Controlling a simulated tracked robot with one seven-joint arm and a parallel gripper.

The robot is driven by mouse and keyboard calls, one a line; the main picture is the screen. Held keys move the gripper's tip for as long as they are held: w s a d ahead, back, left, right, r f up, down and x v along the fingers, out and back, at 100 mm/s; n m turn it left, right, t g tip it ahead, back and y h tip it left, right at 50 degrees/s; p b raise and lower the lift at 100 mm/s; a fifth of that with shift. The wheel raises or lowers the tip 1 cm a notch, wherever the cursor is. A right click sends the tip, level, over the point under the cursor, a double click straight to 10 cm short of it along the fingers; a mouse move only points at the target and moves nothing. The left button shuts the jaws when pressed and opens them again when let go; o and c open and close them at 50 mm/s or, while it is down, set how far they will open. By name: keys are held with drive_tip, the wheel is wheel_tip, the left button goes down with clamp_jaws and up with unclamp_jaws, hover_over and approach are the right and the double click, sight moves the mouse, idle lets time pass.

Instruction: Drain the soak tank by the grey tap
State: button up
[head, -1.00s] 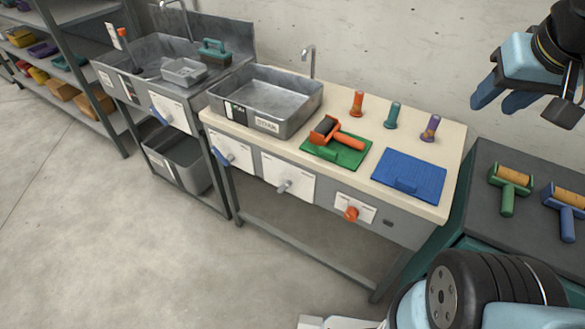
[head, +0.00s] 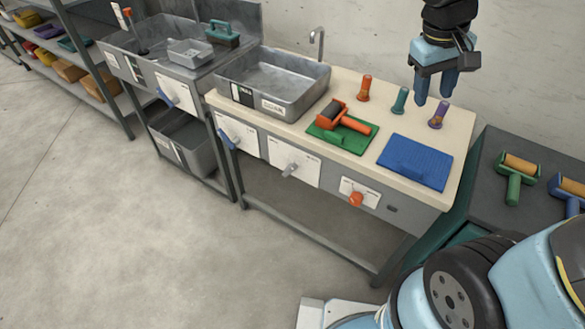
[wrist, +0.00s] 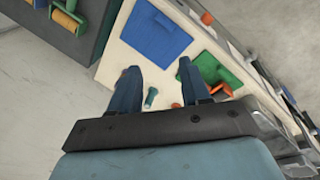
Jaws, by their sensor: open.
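The soak tank (head: 312,97) is a grey metal basin with a white label on its front, set in the left part of the pale bench top. The grey tap (head: 290,170) is a lever on a white plate in the middle of the bench front. A blue tap (head: 228,138) is to its left and an orange tap (head: 356,199) to its right. My gripper (head: 433,98) is open and empty, pointing down above the back right of the bench, well away from the grey tap. Its fingers also show in the wrist view (wrist: 158,88). The grey tap cannot be made out there.
An orange roller (head: 355,122) lies on a green mat (head: 327,134), beside a blue mat (head: 415,162). Orange, teal and purple handles (head: 400,100) stand behind. A second sink (head: 155,62) with a blue lever is at left. Open floor lies before the bench.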

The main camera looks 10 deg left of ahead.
drive_tip(key=w+a+f+n+h, duration=0.4)
drive_tip(key=w+a+f, duration=0.1)
drive_tip(key=a+f, duration=0.5)
drive_tip(key=n+t, duration=1.5)
drive_tip(key=n, duration=0.2)
approach(291, 170)
drive_tip(key=x, duration=1)
drive_tip(key=shift+w+d, duration=0.15)
drive_tip(key=shift+w, duration=0.15)
clamp_jaws()
